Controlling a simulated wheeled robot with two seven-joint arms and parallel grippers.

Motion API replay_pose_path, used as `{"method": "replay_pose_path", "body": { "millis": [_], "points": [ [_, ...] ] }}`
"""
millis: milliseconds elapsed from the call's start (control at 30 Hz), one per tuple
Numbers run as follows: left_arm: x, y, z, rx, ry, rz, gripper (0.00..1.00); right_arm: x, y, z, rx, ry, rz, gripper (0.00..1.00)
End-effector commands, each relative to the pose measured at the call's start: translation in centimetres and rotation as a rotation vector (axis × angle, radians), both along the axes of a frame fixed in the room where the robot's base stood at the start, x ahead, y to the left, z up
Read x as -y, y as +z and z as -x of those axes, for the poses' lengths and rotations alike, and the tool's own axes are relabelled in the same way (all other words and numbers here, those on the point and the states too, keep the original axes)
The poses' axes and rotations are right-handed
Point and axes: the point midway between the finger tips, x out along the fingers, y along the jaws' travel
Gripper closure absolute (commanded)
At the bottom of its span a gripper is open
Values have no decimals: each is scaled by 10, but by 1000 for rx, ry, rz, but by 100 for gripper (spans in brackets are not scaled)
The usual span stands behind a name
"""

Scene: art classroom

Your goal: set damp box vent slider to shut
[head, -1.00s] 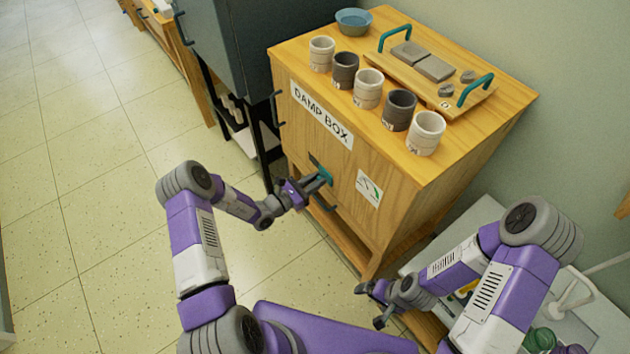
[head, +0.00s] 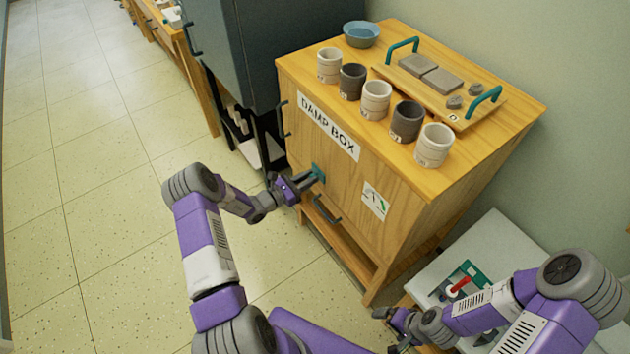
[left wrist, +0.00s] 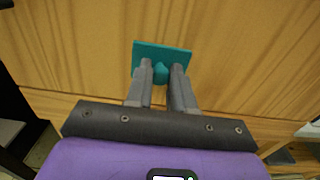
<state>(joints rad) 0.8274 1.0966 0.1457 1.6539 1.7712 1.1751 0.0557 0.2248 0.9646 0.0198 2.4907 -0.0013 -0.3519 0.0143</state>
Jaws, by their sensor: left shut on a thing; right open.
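The damp box (head: 400,217) is a wooden cabinet with a "DAMP BOX" label (head: 329,126) on its front. Its vent slider is a teal plate (head: 317,171) with a small knob on the front face; in the left wrist view the plate (left wrist: 178,53) and its knob (left wrist: 160,73) show. My left gripper (head: 307,180) is at the slider, its fingers shut on the knob, seen also in the left wrist view (left wrist: 161,76). My right gripper (head: 391,330) is open and empty, low in front of the cabinet's right side.
Several clay cups (head: 376,99), a blue bowl (head: 361,34) and a board with teal handles (head: 405,80) stand on top. A white table (head: 500,245) is at right.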

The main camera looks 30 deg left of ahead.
Motion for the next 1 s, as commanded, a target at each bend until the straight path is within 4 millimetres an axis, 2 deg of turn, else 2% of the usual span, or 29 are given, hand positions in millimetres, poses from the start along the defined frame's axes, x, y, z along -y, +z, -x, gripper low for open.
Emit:
{"method": "replay_pose_path", "body": {
  "millis": [67, 100, 233, 567, 1000],
  "points": [
    [-6, 1, -2, 2, 15, -5, 100, 0, 0, 0, 0, 0, 0, 5],
    [-6, 1, -2, 2, 15, -5, 71, 0, 0, 0, 0, 0, 0, 5],
    [-5, 1, -3, 2, 12, -6, 53, 0, 0, 0, 0, 0, 0, 5],
    [-4, 1, 1, 0, 8, -4, 53, 0, 1, 0, 0, 0, 0, 5],
    [-36, 2, 57, -1, 11, -5, 53, 0, 17, 0, 0, 0, 0, 5]
  ]
}}
